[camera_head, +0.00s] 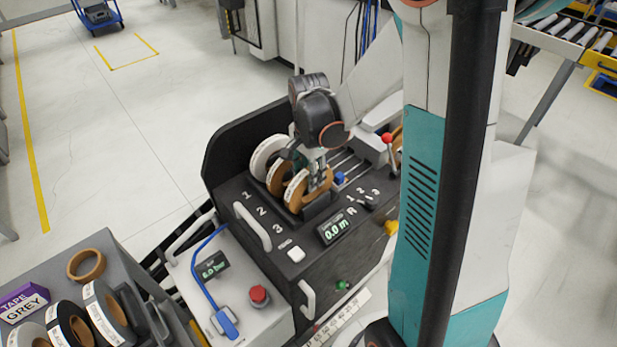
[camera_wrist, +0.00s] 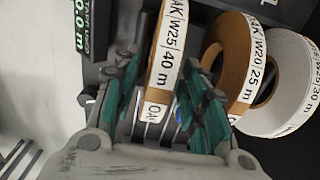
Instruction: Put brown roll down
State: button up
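A brown roll (camera_head: 317,195) with a white label stands upright in the front slot of the black machine (camera_head: 262,217), by the mark 3. In the wrist view the same brown roll (camera_wrist: 154,98) reads "W25 40 m". My gripper (camera_head: 318,172) is over this roll from above. In the wrist view the teal fingers of my gripper (camera_wrist: 163,108) are spread on both sides of the roll, with gaps showing. Its lower part is hidden in the slot.
A second brown roll (camera_wrist: 232,62) and a white roll (camera_wrist: 288,90) stand close beside it in the other slots. A lever with a red knob (camera_head: 387,138) rises at the right. A grey cart (camera_head: 128,262) at lower left holds more rolls and a purple tape box (camera_head: 24,303).

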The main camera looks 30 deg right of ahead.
notch_tip(320, 180, up, 10)
jog(key=p, duration=0.2)
jog(key=shift+f+p, duration=0.1)
jog(key=shift+p, duration=0.25)
